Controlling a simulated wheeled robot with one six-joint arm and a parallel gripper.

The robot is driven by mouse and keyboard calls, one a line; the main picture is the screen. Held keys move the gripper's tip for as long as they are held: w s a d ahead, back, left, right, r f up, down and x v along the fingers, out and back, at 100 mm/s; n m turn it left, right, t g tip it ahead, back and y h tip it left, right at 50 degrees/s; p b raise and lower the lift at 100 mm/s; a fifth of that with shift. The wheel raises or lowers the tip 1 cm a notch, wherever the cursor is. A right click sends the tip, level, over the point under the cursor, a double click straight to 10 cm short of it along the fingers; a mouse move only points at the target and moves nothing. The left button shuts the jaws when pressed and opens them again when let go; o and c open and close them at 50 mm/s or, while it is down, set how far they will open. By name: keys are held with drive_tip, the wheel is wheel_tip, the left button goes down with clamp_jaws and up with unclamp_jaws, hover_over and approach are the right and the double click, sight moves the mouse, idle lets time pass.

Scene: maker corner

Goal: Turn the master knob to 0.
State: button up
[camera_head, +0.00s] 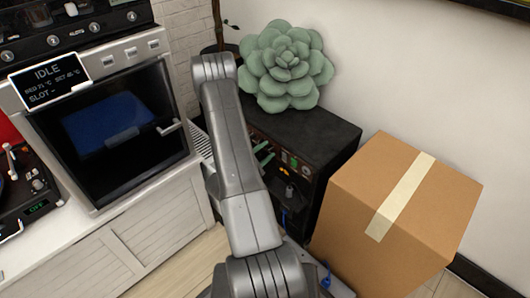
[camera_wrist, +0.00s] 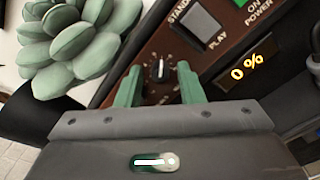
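A small black knob (camera_wrist: 160,68) with a white pointer line sits on the dark red-brown panel (camera_wrist: 140,48) in the wrist view. A display (camera_wrist: 246,67) to its right reads "0 %" in orange. My gripper (camera_wrist: 160,76) has two green fingers, one on each side of the knob, with a visible gap to it on both sides. The gripper looks open and empty. In the head view, the green fingers (camera_head: 264,156) are at the front of the black cabinet (camera_head: 325,132). My arm hides part of that front, and the knob cannot be made out there.
A rocker switch (camera_wrist: 198,24) marked "STANDBY" and "PLAY" and a green "ON POWER" label are near the knob. A green succulent (camera_head: 287,66) stands on the cabinet. A cardboard box (camera_head: 345,205) stands close to its right. A machine (camera_head: 110,110) reading "IDLE" is at left.

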clamp_jaws()
